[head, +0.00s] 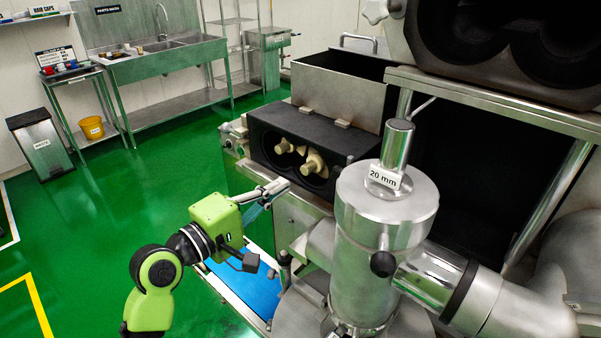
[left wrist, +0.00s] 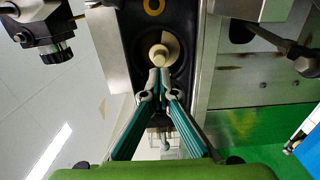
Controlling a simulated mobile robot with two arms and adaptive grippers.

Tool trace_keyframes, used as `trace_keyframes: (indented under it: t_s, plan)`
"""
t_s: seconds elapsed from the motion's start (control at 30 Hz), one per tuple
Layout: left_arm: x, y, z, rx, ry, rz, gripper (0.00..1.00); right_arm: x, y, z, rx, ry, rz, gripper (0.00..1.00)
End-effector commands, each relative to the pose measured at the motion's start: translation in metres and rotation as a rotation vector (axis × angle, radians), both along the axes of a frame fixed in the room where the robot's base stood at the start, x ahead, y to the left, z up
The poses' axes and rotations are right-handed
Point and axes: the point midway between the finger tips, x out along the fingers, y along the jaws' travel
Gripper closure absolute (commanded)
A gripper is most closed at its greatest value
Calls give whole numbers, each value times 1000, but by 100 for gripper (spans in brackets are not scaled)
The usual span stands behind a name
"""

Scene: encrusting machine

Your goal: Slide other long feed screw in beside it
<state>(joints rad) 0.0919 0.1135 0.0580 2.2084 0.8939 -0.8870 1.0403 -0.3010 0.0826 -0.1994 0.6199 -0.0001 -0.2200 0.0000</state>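Two cream feed screws sit side by side in the round bores of a black housing (head: 345,145) in the head view. The ends of the left screw (head: 283,147) and the right screw (head: 311,166) stick out of the bores. My left gripper (head: 281,185) is in front of and below the bores, apart from the screws. In the left wrist view, the left gripper's fingertips (left wrist: 160,80) come together with nothing visible between them. One screw end (left wrist: 160,54) shows just beyond the tips. My right gripper is not in view.
A steel hopper (head: 340,92) stands open above the housing. A steel cylinder labelled 20 mm (head: 385,215) stands close on the right. A blue belt (head: 250,290) lies below my left gripper. The green floor to the left is open.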

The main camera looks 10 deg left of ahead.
Motion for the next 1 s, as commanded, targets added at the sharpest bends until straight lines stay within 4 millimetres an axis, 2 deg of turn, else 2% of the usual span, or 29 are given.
trace_keyframes:
  t_s: [1.0]
  plan:
    - [57,-38,1,0,0,-1,100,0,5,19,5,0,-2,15]
